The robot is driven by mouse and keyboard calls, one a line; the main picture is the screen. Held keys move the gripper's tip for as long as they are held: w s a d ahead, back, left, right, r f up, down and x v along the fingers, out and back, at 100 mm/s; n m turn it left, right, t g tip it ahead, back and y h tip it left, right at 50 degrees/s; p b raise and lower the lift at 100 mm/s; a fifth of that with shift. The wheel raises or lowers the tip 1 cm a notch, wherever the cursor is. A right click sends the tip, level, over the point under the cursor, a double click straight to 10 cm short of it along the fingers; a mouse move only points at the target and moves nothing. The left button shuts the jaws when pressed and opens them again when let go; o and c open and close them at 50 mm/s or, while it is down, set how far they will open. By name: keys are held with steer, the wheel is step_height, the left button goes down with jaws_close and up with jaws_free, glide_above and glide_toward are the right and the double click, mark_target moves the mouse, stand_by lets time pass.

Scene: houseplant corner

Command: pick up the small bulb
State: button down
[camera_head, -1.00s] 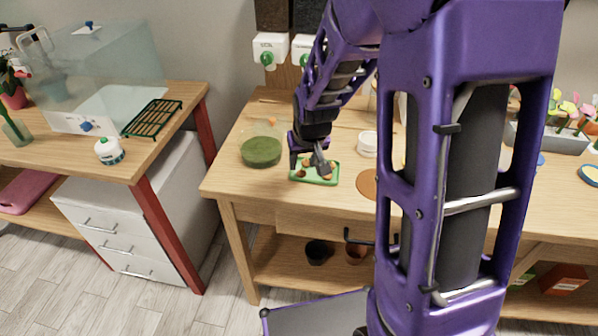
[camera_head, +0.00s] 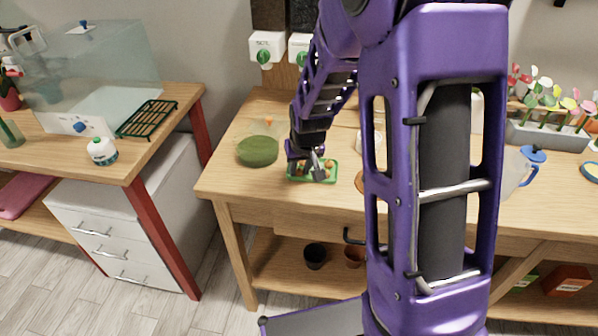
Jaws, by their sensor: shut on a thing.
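A green tray (camera_head: 331,178) lies on the wooden table and holds several small orange-brown bulbs (camera_head: 329,163). My gripper (camera_head: 309,172) is low over the left part of this tray, with its fingers pointing down among the bulbs. It is shut on a small bulb, which is mostly hidden by the fingers. I cannot tell whether the held bulb still touches the tray.
A glass bowl of green stuff (camera_head: 257,151) stands just left of the tray. My arm hides much of the table to the right. A blue-lidded jug (camera_head: 518,168) and a planter of flowers (camera_head: 548,135) stand at the right. The table's front left is clear.

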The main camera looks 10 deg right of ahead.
mark_target(300, 171)
steer(key=shift+r, duration=0.1)
step_height(300, 171, up, 10)
steer(key=p, duration=0.1)
steer(key=c, duration=1.2)
jaws_free()
jaws_close()
steer(key=shift+w, duration=0.1)
